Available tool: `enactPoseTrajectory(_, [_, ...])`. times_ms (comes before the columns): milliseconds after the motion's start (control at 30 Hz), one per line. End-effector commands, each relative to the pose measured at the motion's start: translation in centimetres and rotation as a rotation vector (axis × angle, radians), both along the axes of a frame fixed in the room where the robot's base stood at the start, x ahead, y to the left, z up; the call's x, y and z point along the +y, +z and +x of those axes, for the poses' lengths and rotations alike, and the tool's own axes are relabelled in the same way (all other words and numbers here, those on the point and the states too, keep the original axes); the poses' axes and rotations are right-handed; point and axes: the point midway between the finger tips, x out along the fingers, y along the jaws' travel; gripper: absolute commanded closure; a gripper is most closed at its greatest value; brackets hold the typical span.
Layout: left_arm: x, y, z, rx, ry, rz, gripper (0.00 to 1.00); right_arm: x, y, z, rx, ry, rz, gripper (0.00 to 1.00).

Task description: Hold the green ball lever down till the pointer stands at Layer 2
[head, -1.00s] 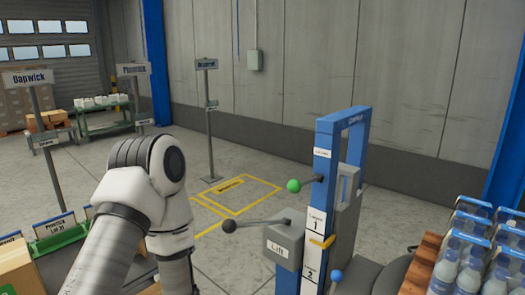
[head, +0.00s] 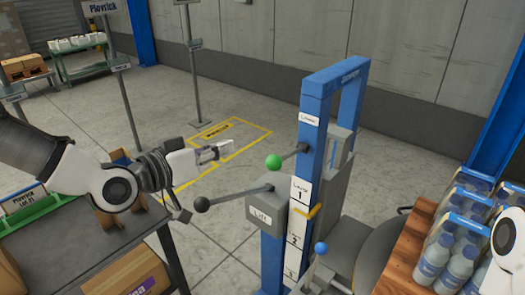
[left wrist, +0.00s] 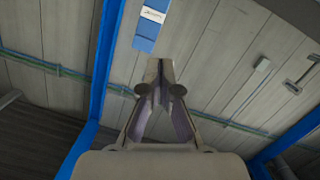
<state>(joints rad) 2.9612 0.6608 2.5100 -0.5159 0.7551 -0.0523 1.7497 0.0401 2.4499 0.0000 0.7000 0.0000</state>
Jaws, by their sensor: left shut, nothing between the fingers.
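The green ball (head: 273,161) is on the end of a short dark lever on the blue post (head: 322,150), below a small label that seems to read Lower. The yellow pointer (head: 307,211) stands at the lower edge of the Layer 1 plate (head: 300,189), above the 2 plate (head: 294,240). My left gripper (head: 228,147) is shut and empty, left of the green ball and slightly higher in the picture, apart from it. Its closed fingers also show in the left wrist view (left wrist: 160,75), where the ball does not appear. My right gripper is not in view.
A black ball lever (head: 201,204) sticks out left from the grey Lift box (head: 266,213), below my left gripper. A blue ball lever (head: 321,248) is lower on the post. Bottle packs (head: 437,256) stand at right. A dark table (head: 95,240) is at lower left.

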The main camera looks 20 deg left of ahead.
Motion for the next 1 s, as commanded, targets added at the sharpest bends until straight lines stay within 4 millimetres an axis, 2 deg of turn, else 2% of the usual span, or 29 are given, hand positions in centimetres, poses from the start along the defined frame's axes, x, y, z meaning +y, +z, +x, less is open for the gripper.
enactPoseTrajectory(167, [-0.2,0.2,0.5,0.003,0.003,0.006,1.00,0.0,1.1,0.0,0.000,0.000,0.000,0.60])
enactPoseTrajectory(367, [-1.3,0.0,2.5,0.007,-0.002,0.009,1.00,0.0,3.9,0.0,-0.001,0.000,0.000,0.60])
enactPoseTrajectory(467, [-2.2,-0.7,4.4,0.003,-0.002,0.011,1.00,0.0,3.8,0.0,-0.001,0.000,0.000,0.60])
enactPoseTrajectory(700, [-4.4,-1.4,9.1,0.003,-0.003,0.007,1.00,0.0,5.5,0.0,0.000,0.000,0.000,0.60])
enactPoseTrajectory(800, [-4.9,-3.5,8.8,0.009,-0.002,0.003,1.00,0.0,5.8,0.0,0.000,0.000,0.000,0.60])
enactPoseTrajectory(1000, [-5.5,-5.1,8.8,0.002,0.000,0.000,1.00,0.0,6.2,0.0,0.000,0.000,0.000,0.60])
